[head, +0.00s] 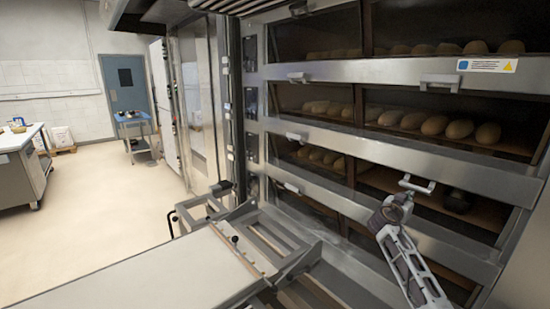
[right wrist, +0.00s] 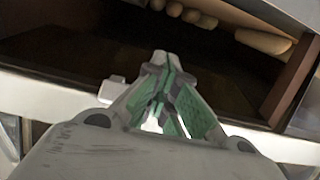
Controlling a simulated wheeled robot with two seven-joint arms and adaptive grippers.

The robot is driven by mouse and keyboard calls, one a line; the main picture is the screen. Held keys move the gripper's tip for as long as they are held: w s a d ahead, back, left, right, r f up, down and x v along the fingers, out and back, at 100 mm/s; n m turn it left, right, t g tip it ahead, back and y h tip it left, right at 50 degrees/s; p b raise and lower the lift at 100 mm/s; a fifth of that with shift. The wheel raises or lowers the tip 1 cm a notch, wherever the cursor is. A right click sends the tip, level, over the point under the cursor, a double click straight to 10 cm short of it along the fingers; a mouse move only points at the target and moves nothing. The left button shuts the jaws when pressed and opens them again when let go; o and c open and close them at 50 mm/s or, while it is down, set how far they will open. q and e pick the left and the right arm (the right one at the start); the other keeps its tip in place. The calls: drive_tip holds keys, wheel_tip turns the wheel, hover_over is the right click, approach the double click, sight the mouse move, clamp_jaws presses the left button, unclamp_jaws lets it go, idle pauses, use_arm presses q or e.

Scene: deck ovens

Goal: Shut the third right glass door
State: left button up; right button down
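The deck oven has stacked rows of left and right glass doors with steel bars and handles. A pale handle (head: 416,185) sticks out on the right side, just above my right gripper (head: 397,203). Dark oven openings lie behind it, and I cannot tell how far the third right door stands open. My left gripper is not in view.
Loaves (head: 433,125) lie on the oven decks, and a dark rounded object (head: 458,201) sits on a lower right deck. A steel loader table (head: 130,268) stands in front of the oven at lower left. Open floor (head: 110,190) lies further left.

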sight(414, 190)
drive_tip(key=shift+h, duration=0.4)
drive_tip(key=r, duration=0.1)
drive_tip(key=d+r, duration=0.1)
drive_tip(key=r, duration=0.2)
drive_tip(key=shift+w+d+r, duration=0.1)
drive_tip(key=shift+d+r, duration=0.05)
drive_tip(key=shift+d, duration=0.2)
drive_tip(key=shift+w+d+f, duration=0.35)
drive_tip(key=shift+w+d, duration=0.3)
drive_tip(key=shift+w, duration=0.05)
drive_tip(key=shift+s+a+r, duration=0.1)
drive_tip(key=shift+s+a, duration=0.05)
drive_tip(key=shift+s, duration=0.2)
drive_tip(key=shift+s+a, duration=0.3)
drive_tip(key=shift+s+a+f, duration=0.1)
drive_tip(key=shift+a+f, duration=0.2)
drive_tip(key=shift+a, duration=0.2)
use_arm(q)
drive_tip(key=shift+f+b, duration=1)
drive_tip(key=shift+b, duration=0.2)
use_arm(e)
drive_tip(key=f+v, duration=0.2)
drive_tip(key=v, duration=0.7)
